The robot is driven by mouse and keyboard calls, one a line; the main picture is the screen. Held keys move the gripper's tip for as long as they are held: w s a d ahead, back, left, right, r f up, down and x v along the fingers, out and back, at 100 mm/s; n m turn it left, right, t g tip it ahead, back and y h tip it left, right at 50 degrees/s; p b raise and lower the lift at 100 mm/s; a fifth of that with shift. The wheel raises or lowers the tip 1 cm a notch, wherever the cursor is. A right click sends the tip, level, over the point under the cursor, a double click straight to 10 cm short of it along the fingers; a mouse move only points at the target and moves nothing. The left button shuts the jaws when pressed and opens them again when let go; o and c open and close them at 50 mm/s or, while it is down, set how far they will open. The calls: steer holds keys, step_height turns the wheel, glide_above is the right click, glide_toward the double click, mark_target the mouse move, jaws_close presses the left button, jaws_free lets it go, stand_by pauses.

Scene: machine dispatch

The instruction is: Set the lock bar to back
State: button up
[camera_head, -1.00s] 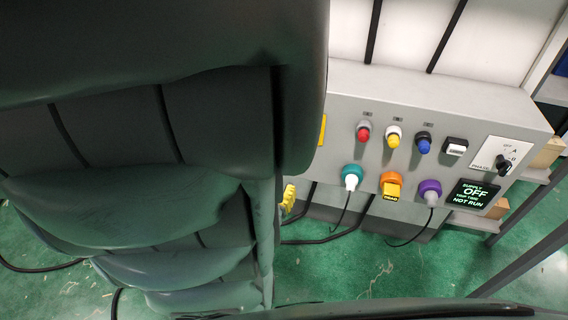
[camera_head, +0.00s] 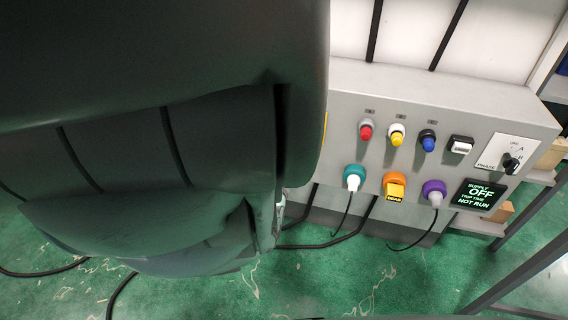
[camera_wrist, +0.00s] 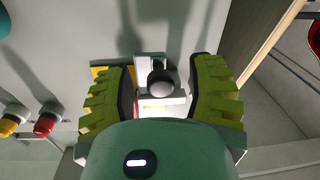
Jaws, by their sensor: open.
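In the wrist view, a dark round knob (camera_wrist: 160,83) stands on a pale bar-like fitting (camera_wrist: 166,101) on the grey panel. It appears to be the lock bar's handle, but I cannot tell its position. My gripper (camera_wrist: 162,76) is open, with one yellow-green finger on each side of the knob. Gaps show between the knob and both fingers, so contact is not visible. A yellow plate (camera_wrist: 99,72) is partly hidden behind the left finger. In the head view my arm hides the lock bar and the gripper.
The grey control panel (camera_head: 430,105) carries red (camera_head: 366,130), yellow (camera_head: 397,135) and blue (camera_head: 428,141) buttons, with plugged connectors below. A supply display (camera_head: 477,195) reads OFF, NOT RUN. A wooden edge (camera_wrist: 262,38) is close on the right in the wrist view. Cables lie on the green floor.

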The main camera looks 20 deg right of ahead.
steer(key=shift+o, duration=0.2)
jaws_close()
stand_by(0.4)
